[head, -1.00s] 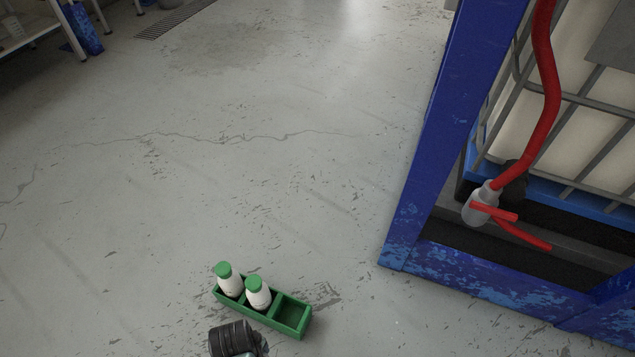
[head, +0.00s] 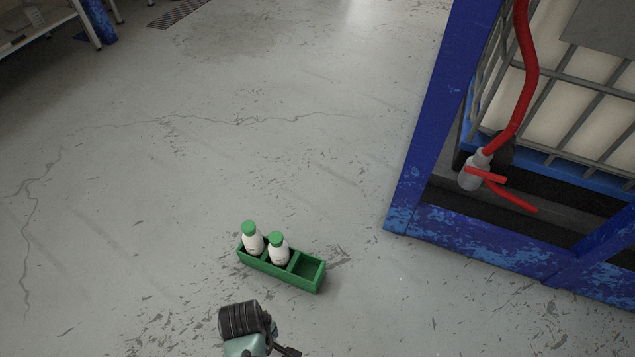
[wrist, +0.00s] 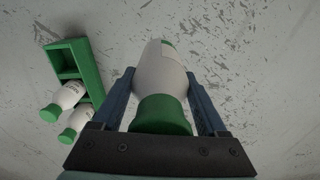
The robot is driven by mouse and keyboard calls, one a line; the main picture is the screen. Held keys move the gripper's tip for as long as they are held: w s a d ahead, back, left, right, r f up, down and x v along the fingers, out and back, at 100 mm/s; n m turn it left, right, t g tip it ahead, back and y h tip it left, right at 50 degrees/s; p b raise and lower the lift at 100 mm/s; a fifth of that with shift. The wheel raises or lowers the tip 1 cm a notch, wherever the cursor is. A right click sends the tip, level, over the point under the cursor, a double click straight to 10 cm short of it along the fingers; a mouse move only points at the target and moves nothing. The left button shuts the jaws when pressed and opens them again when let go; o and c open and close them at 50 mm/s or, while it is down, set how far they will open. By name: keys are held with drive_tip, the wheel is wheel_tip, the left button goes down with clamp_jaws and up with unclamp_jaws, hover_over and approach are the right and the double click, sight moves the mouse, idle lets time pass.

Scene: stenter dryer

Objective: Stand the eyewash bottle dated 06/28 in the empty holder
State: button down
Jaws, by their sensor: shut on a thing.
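My gripper (wrist: 159,80) is shut on a white bottle (wrist: 161,66) with a green cap, its fingers on either side of it. The cap end is toward the gripper's palm, and no date can be read on it. The green holder (wrist: 72,47) lies to the left in the wrist view, apart from the held bottle. In the head view the holder (head: 308,284) stands on the floor beyond my arm. Its right compartment is empty; the other two hold white, green-capped bottles (head: 254,241) (head: 279,250). The held bottle does not show in the head view.
A blue steel frame (head: 425,130) with a caged white tank (head: 555,105) stands at the right. A red hose (head: 525,80) and valve hang there. Bare grey floor (head: 150,200) surrounds the holder.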

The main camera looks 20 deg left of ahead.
drive_tip(key=w+d+r+m+p, duration=0.3)
drive_tip(key=d+r+m+p, duration=0.2)
drive_tip(key=r+p, duration=0.8)
drive_tip(key=w+d+r+m+p, duration=0.4)
drive_tip(key=r+p, duration=1)
drive_tip(key=r, duration=1.1)
drive_tip(key=w+d+r+m+p, duration=0.3)
drive_tip(key=d+r+m+p, duration=0.3)
drive_tip(key=r+p, duration=0.8)
wheel_tip(320, 180, up, 5)
drive_tip(key=shift+w+d+r, duration=0.15)
drive_tip(key=shift+w+d, duration=0.1)
drive_tip(key=shift+d, duration=0.75)
